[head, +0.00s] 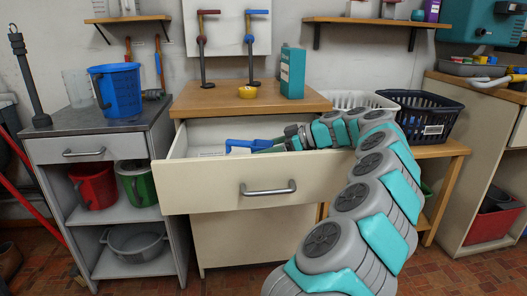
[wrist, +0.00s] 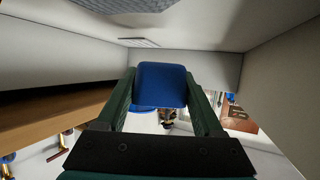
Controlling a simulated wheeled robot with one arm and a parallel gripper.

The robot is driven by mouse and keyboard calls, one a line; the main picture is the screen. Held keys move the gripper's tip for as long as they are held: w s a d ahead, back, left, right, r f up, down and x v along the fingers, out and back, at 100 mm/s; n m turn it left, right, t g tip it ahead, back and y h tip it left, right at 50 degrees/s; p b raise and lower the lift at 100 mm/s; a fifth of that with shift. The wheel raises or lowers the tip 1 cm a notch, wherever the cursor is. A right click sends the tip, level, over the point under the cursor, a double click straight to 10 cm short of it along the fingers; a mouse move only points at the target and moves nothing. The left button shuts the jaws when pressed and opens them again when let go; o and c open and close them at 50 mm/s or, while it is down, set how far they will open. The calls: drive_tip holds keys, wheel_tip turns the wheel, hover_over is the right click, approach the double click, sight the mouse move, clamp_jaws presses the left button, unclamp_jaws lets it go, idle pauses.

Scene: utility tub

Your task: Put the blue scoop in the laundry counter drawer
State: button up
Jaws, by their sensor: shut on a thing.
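The laundry counter drawer (head: 215,190) is pulled out below the wooden counter top, with a grey bar handle on its front. My arm reaches over its right side, and my gripper (head: 262,147) is inside the open drawer space, low behind the front panel. My gripper (wrist: 160,88) is shut on the blue scoop (head: 240,145). In the wrist view the scoop (wrist: 161,80) is between the two dark green fingers, with pale drawer walls around it. The front panel hides the scoop's underside, so I cannot tell whether it touches the drawer floor.
A dark basket (head: 425,115) and a white basket (head: 355,100) sit to the right. A blue bucket (head: 118,92) stands on the left cabinet.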

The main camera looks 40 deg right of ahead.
drive_tip(key=shift+f, duration=0.2)
drive_tip(key=o, duration=1.3)
drive_tip(key=shift+f, duration=0.1)
drive_tip(key=shift+o, duration=0.2)
drive_tip(key=shift+r+p, duration=0.7)
drive_tip(key=shift+p, duration=0.4)
drive_tip(key=b+v, duration=0.1)
drive_tip(key=v, duration=0.6)
drive_tip(key=shift+s+r, duration=0.2)
drive_tip(key=shift+d, duration=0.15)
